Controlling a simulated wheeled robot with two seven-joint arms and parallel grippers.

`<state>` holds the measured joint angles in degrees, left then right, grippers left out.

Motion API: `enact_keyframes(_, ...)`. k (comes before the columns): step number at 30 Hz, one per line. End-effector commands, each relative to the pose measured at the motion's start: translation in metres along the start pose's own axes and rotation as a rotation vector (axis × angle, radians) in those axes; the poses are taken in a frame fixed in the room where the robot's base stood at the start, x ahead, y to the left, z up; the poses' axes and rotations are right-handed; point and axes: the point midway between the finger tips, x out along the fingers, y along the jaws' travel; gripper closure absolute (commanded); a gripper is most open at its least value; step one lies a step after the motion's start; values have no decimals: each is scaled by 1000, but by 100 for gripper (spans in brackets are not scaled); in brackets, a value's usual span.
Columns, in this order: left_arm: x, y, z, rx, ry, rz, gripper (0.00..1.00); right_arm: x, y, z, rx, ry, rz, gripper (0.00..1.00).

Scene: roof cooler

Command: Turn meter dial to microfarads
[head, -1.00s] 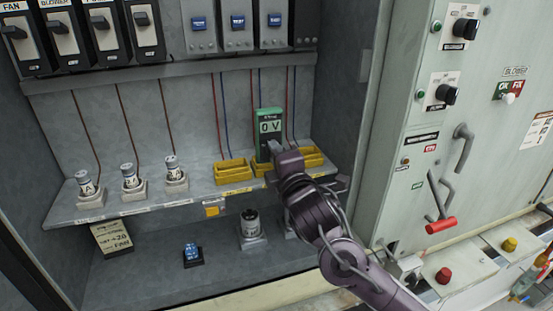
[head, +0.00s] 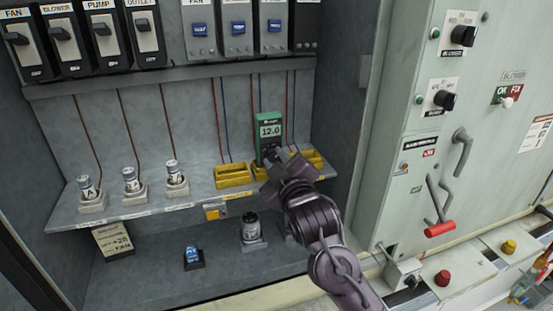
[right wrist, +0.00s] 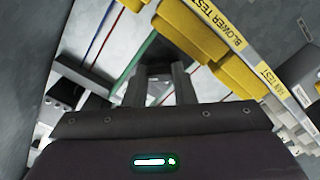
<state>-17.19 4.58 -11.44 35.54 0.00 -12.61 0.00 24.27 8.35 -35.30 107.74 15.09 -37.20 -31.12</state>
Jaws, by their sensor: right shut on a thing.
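The green meter (head: 270,117) stands upright at the back of the shelf, among the yellow holders. Its pale display (head: 270,131) reads 12.0, with small text above it that is too small to read surely. My right gripper (head: 272,156) is at the lower front of the meter, shut on its dial. The gripper and arm hide the dial and its marks in the head view. In the right wrist view my right fingers (right wrist: 161,82) reach to the meter's green body (right wrist: 192,62), and the dial between them is mostly hidden. My left gripper is not in view.
Yellow holders (head: 233,176) flank the meter on the shelf (head: 120,215). Several fuses stand at the shelf's left. Thin red and blue wires run down the back wall. A grey panel (head: 400,215) with knobs and a red-handled lever (head: 440,229) stands at right.

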Motion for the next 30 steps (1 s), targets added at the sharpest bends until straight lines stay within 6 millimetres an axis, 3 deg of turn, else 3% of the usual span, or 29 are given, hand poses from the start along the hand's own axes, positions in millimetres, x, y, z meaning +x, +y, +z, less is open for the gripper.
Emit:
enact_keyframes(12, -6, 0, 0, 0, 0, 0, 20, 0, -1, 1, 218, -3, -2, 99)
enact_keyframes(30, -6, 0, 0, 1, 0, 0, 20, 0, -3, 1, 256, -4, -5, 99)
